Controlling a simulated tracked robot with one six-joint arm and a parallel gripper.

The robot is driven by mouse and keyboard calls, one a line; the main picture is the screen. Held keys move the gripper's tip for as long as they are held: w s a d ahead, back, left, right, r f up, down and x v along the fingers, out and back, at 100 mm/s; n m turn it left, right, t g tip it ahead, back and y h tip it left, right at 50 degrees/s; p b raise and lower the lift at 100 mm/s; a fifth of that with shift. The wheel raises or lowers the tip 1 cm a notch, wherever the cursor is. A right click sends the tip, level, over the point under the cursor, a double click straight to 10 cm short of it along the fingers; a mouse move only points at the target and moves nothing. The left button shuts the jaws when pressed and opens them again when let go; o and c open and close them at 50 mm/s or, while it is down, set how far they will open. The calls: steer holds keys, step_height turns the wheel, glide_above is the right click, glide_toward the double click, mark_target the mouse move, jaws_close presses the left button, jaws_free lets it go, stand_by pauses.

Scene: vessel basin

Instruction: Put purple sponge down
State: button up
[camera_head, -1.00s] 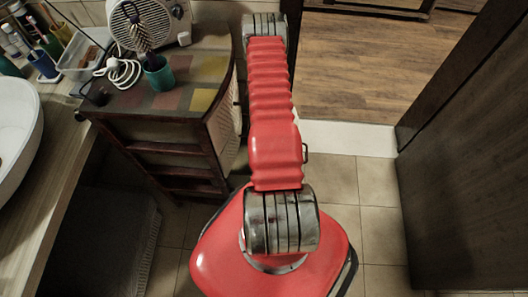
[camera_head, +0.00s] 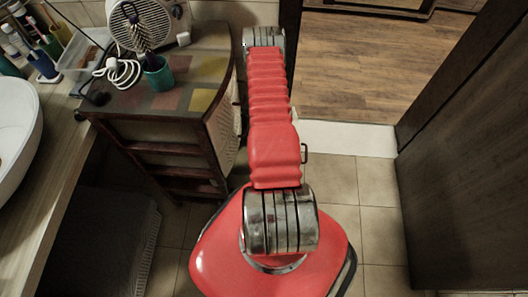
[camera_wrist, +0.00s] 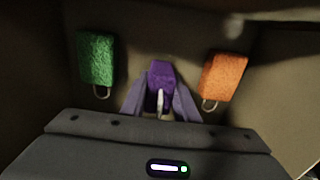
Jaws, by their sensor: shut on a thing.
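The purple sponge (camera_wrist: 161,74) is at the middle of the wrist view, with a pale loop or hook at its lower end. My gripper (camera_wrist: 160,98) is shut on it, with one finger on each side of its lower part. A green sponge (camera_wrist: 96,59) with a metal ring is to the left and an orange sponge (camera_wrist: 223,77) with a metal ring is to the right, both apart from my fingers. The wrist view is dark, and I cannot tell whether the purple sponge touches the surface behind it. My gripper and the sponges do not show in the head view.
A wooden cabinet (camera_head: 165,108) stands at the left, bearing a fan heater (camera_head: 140,24), a teal cup (camera_head: 158,73) with a brush and a white cable. A basin (camera_head: 15,130) is at the far left. A dark door (camera_head: 463,165) is at the right; tiled floor between is clear.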

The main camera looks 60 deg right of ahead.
steer(key=o, duration=1.1)
steer(key=shift+f, duration=0.1)
step_height(320, 180, up, 11)
steer(key=shift+f, duration=0.1)
steer(key=shift+r, duration=0.75)
stand_by(0.4)
